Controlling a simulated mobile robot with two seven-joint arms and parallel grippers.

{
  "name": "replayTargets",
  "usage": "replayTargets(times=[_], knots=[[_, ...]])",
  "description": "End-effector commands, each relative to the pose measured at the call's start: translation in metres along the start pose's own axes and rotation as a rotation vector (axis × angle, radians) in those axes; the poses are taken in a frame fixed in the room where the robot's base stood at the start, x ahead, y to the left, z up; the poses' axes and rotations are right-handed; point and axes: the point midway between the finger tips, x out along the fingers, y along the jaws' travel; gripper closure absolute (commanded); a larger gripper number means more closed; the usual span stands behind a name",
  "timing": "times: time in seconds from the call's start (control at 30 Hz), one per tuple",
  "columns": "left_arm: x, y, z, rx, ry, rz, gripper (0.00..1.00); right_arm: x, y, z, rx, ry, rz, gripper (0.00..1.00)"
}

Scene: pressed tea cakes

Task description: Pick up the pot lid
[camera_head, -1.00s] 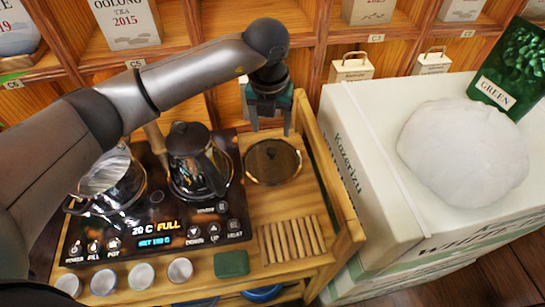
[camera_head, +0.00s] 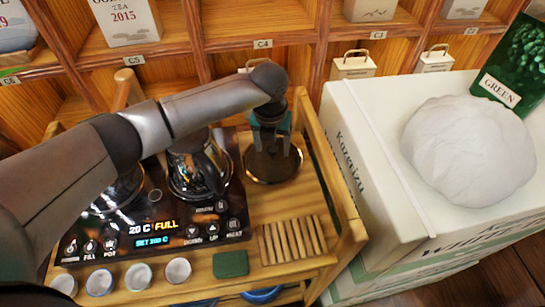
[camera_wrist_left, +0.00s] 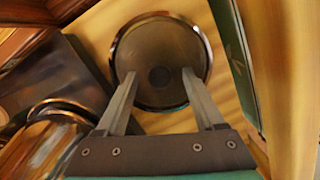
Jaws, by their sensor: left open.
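The pot lid (camera_head: 273,176) is a round dark glass disc with a shiny metal rim, lying flat on the wooden tea table, right of the black heater panel. In the left wrist view the lid (camera_wrist_left: 160,35) shows nearly whole, with a dark round knob at its centre. My left gripper (camera_head: 271,146) is over the lid, pointing down, and hides part of it. I cannot tell whether the fingertips touch the lid. My right gripper is not in view.
A dark kettle (camera_head: 196,165) stands on the black heater panel (camera_head: 150,222), left of the lid. A slatted wooden rack (camera_head: 292,240) and a green block (camera_head: 230,264) lie in front. The table's raised wooden side rail (camera_head: 330,160) runs close right of the lid.

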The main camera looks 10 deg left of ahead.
Motion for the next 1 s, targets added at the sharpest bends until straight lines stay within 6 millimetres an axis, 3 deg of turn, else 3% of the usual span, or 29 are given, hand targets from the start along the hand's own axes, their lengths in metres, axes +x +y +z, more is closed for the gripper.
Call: replayTargets(times=[0.07,0.63,1.0], knots=[[-0.0003,0.0,0.0001,0.0,0.0,0.0,0.36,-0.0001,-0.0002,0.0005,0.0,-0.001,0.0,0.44],[-0.0006,0.0002,0.0002,-0.001,0.0,0.0,1.0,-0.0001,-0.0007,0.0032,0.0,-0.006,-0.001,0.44],[-0.0007,0.0002,0.0003,-0.001,-0.001,0.0,1.0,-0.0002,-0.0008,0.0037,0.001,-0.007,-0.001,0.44]])
